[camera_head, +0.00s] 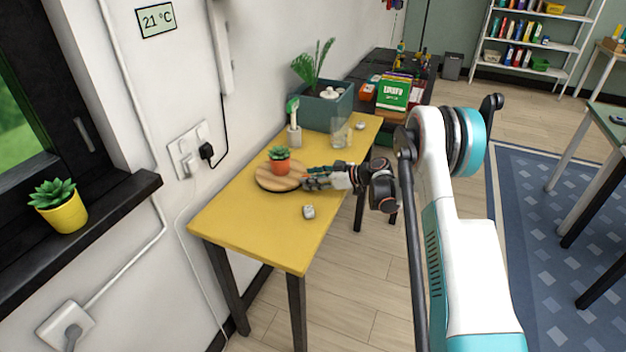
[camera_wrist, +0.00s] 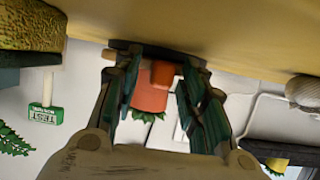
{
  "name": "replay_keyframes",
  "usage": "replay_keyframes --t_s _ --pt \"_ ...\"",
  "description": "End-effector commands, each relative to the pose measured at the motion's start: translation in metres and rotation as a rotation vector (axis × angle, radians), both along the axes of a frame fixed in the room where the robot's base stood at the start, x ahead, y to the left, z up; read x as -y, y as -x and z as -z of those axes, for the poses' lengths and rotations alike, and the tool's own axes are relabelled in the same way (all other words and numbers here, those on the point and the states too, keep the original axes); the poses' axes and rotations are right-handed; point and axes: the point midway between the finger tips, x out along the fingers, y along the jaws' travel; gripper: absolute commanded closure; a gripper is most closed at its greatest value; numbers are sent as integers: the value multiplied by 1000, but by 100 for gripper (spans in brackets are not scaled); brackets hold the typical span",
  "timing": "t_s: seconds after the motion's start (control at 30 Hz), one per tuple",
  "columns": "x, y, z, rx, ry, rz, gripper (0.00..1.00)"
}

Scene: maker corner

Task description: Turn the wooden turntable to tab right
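The round wooden turntable (camera_head: 266,183) lies on the yellow table, with a small succulent in an orange pot (camera_head: 281,163) on it. My gripper (camera_head: 306,179) reaches in low from the right and is at the turntable's right edge. In the wrist view, which looks upside down, the turntable's dark edge (camera_wrist: 142,48) runs across the top. A small orange-brown block (camera_wrist: 162,73), which looks like the tab, shows between my two fingers (camera_wrist: 163,85). The fingers are spread apart, with a visible gap to the block on both sides. In the head view the gripper hides the tab.
The yellow table (camera_head: 255,235) is clear at its near end. A small whitish object (camera_head: 308,212) lies just in front of my gripper. A clear glass (camera_head: 341,134), a teal planter box (camera_head: 326,108) and a white holder with a green-topped tool (camera_head: 294,130) stand behind.

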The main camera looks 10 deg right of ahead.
Motion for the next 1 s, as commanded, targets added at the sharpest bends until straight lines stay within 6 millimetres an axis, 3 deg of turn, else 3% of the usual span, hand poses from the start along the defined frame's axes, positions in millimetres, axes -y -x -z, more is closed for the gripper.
replay_keyframes --t_s 0.03,0.2,0.43,0.7,0.97,1.0 --pt "0 0 0 0 0 0 66" --pt "0 0 0 0 0 0 100" --pt "2 -3 1 0 0 0 100" --pt "16 -30 0 0 -1 4 100" --pt "16 -31 -1 0 -2 6 100" --pt "16 -31 -1 0 -2 5 64"
